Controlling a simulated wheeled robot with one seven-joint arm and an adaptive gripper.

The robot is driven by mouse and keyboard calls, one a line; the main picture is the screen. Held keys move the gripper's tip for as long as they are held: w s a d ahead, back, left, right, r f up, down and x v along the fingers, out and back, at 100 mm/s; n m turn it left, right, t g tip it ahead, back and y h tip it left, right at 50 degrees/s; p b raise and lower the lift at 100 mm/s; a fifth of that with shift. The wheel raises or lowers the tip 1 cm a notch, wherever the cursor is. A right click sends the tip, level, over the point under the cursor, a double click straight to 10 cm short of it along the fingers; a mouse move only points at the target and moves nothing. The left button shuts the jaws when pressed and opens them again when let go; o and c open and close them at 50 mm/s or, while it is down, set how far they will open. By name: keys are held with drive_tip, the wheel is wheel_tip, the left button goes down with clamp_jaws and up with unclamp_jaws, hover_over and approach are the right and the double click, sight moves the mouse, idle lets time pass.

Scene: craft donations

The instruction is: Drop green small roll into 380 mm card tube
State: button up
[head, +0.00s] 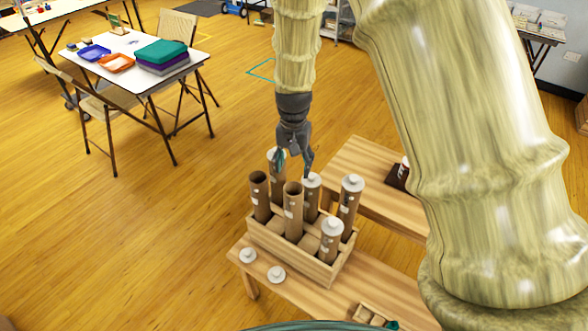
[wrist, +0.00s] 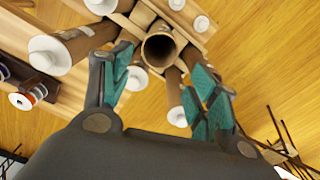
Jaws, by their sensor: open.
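A wooden crate (head: 291,258) holds several brown card tubes upright, some with white caps. Two tubes show open tops: one at the left (head: 261,199) and one nearer the middle (head: 292,213). I cannot read labels, so I cannot tell which tube is 380 mm. My gripper (head: 294,170) is open, pointing down above the rear of the crate. In the wrist view, an open tube mouth (wrist: 159,49) lies beyond and between the spread teal-padded fingers (wrist: 160,85). Nothing shows between the fingers. I cannot make out the green small roll for certain.
Two loose white caps (head: 248,255) (head: 277,274) lie on the bench left of the crate. A small wooden box (head: 368,314) with something green beside it is at the front. A dark tray (head: 397,177) sits on the bench behind.

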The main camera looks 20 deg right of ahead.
wheel_tip(320, 180, up, 9)
drive_tip(key=shift+r, duration=0.2)
drive_tip(key=shift+f, duration=0.1)
idle(1.6)
